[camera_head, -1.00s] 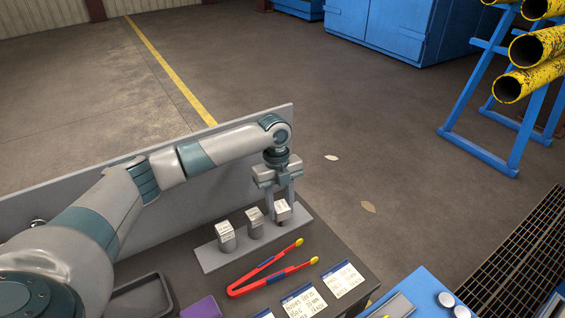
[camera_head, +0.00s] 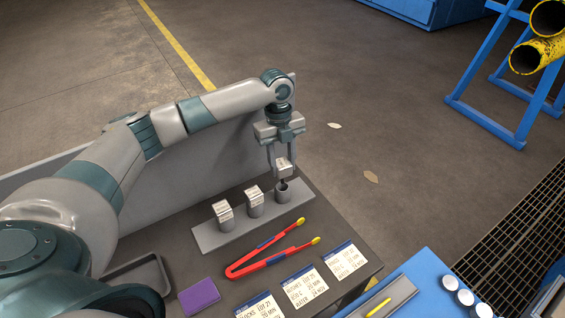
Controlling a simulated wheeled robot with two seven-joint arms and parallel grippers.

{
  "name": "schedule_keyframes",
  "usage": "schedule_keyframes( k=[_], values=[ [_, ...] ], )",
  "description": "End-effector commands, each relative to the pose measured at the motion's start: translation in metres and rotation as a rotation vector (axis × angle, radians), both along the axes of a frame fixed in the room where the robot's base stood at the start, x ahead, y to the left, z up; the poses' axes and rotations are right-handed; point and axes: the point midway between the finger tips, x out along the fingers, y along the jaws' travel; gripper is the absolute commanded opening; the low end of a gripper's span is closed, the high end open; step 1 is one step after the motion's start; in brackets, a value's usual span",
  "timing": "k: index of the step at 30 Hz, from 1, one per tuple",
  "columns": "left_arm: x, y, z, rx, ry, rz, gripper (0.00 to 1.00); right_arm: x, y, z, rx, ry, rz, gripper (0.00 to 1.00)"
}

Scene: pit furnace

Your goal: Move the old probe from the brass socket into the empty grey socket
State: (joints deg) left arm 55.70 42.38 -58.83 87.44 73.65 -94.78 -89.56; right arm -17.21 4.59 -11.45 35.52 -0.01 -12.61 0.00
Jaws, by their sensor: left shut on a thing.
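A probe (camera_head: 285,164) with a pale, labelled block head is between the fingers of my left gripper (camera_head: 283,171), which is shut on it. The probe is upright, just above the right-hand socket (camera_head: 283,193) of a grey rack. That socket is grey with a dark mouth. A thin dark stem shows under the head at the mouth; I cannot tell whether its tip is still inside. Two similar pale-headed pieces, one in the middle (camera_head: 254,199) and one at left (camera_head: 223,213), stand on the same rack (camera_head: 208,238). I see no clearly brass socket. My right gripper is not in view.
Red tongs (camera_head: 262,261) with yellow tips lie in front of the rack. Printed cards (camera_head: 344,260), a purple pad (camera_head: 199,296) and a black tray (camera_head: 140,277) lie on the dark table. A grey panel (camera_head: 215,160) stands behind the rack. A blue surface (camera_head: 425,285) is at lower right.

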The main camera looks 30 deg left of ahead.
Motion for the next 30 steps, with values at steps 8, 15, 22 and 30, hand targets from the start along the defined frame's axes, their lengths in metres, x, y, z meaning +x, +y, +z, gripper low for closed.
schedule_keyframes(
  k=[8, 15, 22, 30],
  values=[
    [0.000, 0.000, -0.020, 0.000, 0.000, 0.000, 0.10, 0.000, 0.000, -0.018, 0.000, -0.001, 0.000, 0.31],
    [0.000, 0.000, -0.041, 0.001, -0.001, 0.000, 0.10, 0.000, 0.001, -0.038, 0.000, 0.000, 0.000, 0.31],
    [0.000, 0.000, -0.053, 0.001, -0.001, 0.000, 0.10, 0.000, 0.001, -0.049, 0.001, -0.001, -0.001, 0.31],
    [0.000, 0.000, -0.056, 0.001, -0.001, 0.000, 0.10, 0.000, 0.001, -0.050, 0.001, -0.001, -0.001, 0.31]
  ],
)
